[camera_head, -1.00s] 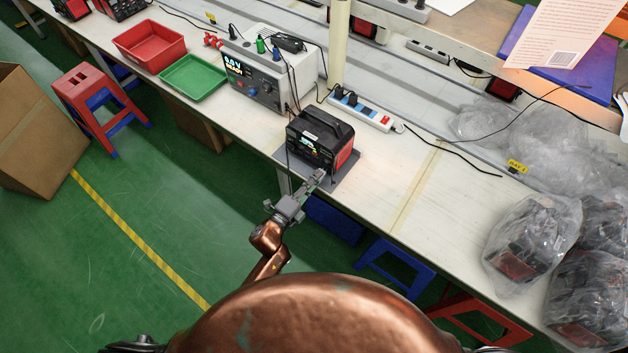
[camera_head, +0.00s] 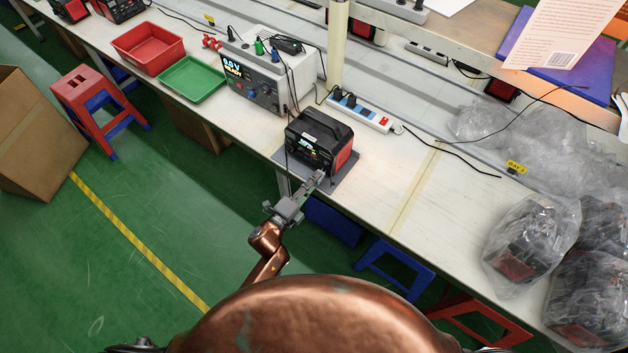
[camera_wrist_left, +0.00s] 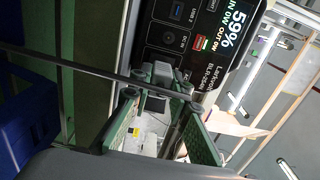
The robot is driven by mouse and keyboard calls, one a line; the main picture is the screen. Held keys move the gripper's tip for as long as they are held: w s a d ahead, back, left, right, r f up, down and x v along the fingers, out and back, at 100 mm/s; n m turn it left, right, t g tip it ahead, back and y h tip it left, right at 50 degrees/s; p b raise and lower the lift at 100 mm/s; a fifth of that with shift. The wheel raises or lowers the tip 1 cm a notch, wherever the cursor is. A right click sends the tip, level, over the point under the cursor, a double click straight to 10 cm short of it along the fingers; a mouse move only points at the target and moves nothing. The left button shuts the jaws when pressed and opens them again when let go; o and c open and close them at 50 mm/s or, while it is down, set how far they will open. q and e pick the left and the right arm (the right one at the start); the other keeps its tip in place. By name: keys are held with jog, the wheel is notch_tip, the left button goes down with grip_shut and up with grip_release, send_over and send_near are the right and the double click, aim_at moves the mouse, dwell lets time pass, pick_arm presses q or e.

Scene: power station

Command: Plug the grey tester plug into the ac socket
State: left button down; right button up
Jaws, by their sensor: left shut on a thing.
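The black and red power station (camera_head: 320,141) stands on a grey mat (camera_head: 345,181) at the bench's front edge. Its panel (camera_wrist_left: 215,45) fills the top of the left wrist view, with a lit screen reading 59% and several ports. My left gripper (camera_head: 314,183) is at the lower front of the station. In the left wrist view its green-padded fingers (camera_wrist_left: 157,92) are shut on the grey tester plug (camera_wrist_left: 160,76), which is up close to the panel. I cannot tell whether it touches. The ac socket is not clearly visible, apparently hidden behind plug and fingers.
A tester box (camera_head: 265,75) with a lit display stands left of the station. A white power strip (camera_head: 360,112) lies behind it. A dark cable (camera_wrist_left: 85,68) crosses the left wrist view in front of the fingers.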

pick_arm(q)
jog(key=shift+w+d, duration=0.15)
jog(key=shift+w, duration=0.05)
jog(key=shift+w+d, duration=0.2)
jog(key=shift+w, duration=0.05)
jog(key=shift+w+d, duration=0.1)
jog(key=shift+w, duration=0.05)
dwell(0.7)
jog(key=c, duration=1.7)
grip_release()
jog(key=shift+c, duration=0.2)
jog(key=shift+s+a+f, duration=0.1)
jog(key=shift+s+a, duration=0.25)
jog(key=shift+s, duration=0.05)
jog(key=v, duration=1)
jog(key=shift+s+a, duration=0.2)
jog(key=shift+s, duration=0.15)
